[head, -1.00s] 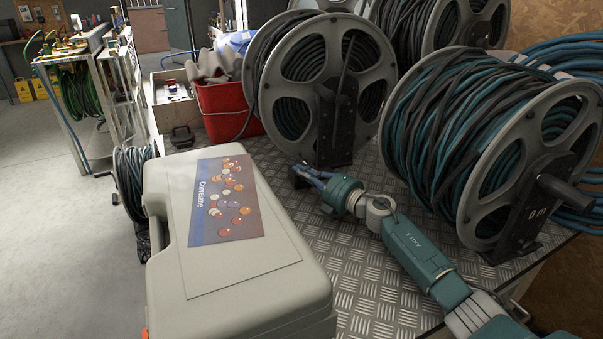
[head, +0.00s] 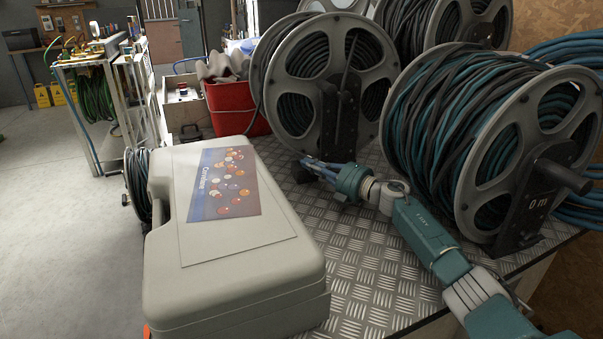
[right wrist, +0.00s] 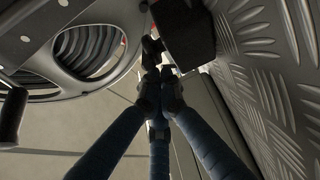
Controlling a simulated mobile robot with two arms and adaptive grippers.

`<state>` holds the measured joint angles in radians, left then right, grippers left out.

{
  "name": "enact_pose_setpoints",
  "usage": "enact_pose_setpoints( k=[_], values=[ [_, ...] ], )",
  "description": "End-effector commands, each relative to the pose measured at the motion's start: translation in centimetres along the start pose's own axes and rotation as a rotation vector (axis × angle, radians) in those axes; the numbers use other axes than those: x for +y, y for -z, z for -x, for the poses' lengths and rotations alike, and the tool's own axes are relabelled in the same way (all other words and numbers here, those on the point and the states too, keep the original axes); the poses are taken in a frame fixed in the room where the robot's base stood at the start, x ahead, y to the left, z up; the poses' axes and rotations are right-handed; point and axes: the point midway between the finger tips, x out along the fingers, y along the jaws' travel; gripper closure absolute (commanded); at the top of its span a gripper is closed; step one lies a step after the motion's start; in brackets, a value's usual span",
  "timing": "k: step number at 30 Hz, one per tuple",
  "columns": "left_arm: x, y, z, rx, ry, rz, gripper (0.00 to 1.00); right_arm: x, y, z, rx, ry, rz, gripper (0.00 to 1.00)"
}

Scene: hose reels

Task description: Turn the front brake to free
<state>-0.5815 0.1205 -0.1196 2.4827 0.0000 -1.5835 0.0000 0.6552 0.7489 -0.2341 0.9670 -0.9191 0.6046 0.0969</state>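The middle hose reel, with a grey flange (head: 300,95) and black hose, stands on a black bracket (head: 338,125). I cannot make out a labelled front brake; a small dark part (head: 302,173) shows low at the left foot of this bracket. My right gripper (head: 308,163) is at this dark part, low over the metal top. In the right wrist view its fingers (right wrist: 159,76) converge, tips close together, at a small black piece (right wrist: 152,48) beside a black block (right wrist: 184,32). Whether the piece is pinched is unclear. My left gripper is out of view.
A grey case (head: 235,280) lies left of my right arm. A large reel of teal and black hose (head: 450,130) marked "0 m" stands close on the right. A red bucket (head: 235,110) is behind the case. Patterned metal top (head: 350,260) between case and arm is bare.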

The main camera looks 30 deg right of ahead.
Motion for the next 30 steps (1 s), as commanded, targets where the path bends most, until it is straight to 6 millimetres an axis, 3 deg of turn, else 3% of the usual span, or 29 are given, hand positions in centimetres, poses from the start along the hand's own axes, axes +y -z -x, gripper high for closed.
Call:
enact_pose_setpoints(
  k=[12, 27, 30],
  values=[
    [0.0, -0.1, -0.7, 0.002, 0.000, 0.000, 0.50, 0.0, -2.5, 0.8, -0.010, 0.001, 0.000, 1.00],
    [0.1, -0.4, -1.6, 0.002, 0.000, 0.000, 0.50, 0.0, -4.2, 0.8, -0.009, 0.000, 0.001, 1.00],
    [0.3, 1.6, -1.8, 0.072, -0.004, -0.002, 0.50, -0.1, -4.4, 0.7, -0.008, 0.000, 0.001, 1.00]
  ],
)
